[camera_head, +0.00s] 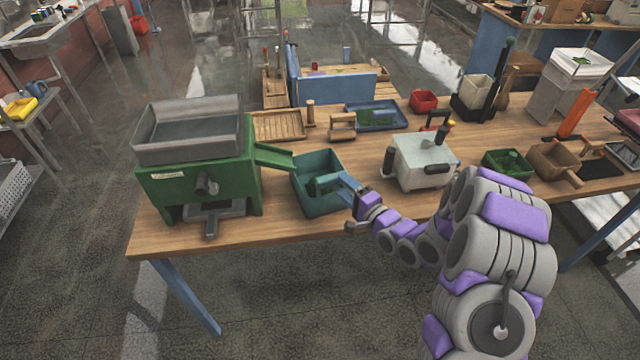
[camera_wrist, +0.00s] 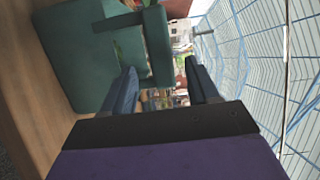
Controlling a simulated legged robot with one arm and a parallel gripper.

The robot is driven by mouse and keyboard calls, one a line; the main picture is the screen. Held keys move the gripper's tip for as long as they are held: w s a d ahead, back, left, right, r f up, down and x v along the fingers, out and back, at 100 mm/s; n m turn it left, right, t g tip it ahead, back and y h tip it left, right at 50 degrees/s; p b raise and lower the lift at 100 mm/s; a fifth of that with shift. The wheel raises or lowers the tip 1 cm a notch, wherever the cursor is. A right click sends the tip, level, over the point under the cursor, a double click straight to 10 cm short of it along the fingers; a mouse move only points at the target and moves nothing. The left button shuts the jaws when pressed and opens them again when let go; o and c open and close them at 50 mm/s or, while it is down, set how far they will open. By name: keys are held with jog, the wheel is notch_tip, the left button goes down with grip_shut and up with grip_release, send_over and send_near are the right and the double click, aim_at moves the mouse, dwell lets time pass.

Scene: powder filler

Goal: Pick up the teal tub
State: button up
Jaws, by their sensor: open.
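The teal tub (camera_head: 322,162) stands upright on the wooden table, just right of the green machine. It is open at the top, and a dark teal handle-like block (camera_head: 325,183) shows at its near side. My gripper (camera_head: 347,183) reaches in from the right at the tub's near right side. In the wrist view the tub (camera_wrist: 75,60) fills the upper left. The teal handle piece (camera_wrist: 157,45) shows between the two blue fingers of my gripper (camera_wrist: 160,75). The fingers are apart; I cannot tell whether either touches the tub. The tub's inside is mostly hidden.
The green machine (camera_head: 190,185) with a grey hopper has a chute (camera_head: 273,155) toward the tub. A white box-shaped device (camera_head: 422,160) stands right of my gripper. Behind are a wooden tray (camera_head: 277,125) and a blue tray (camera_head: 375,117). The table's front edge is close.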

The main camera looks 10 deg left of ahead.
aim_at(330, 174)
jog(key=shift+x, duration=1.15)
jog(key=shift+b+x, duration=0.65)
jog(key=shift+x, duration=2)
jog(key=shift+s, duration=0.15)
grip_shut()
jog(key=shift+f, duration=0.1)
